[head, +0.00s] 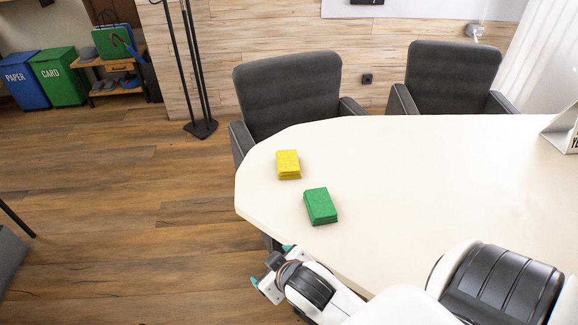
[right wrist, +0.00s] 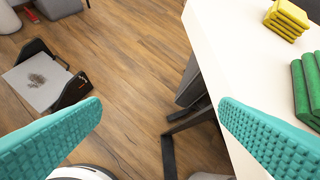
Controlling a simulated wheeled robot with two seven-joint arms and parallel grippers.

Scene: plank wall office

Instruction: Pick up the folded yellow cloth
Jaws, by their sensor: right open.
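The folded yellow cloth (head: 288,165) lies on the white table (head: 420,190) near its rounded left end. In the right wrist view the yellow cloth (right wrist: 287,18) is at the top right, beyond the right finger. My right gripper (head: 270,266) is beside the table's front left edge, nearer to me than the cloth and apart from it. In the right wrist view its teal fingers (right wrist: 160,106) are spread wide, with only floor and table legs between them. My left gripper is not in view.
A folded green cloth (head: 320,206) lies just in front and right of the yellow one. Two dark chairs (head: 288,95) stand behind the table. A black stand (head: 200,128) is at the back left. The tabletop right of the cloths is clear up to a sign (head: 564,130).

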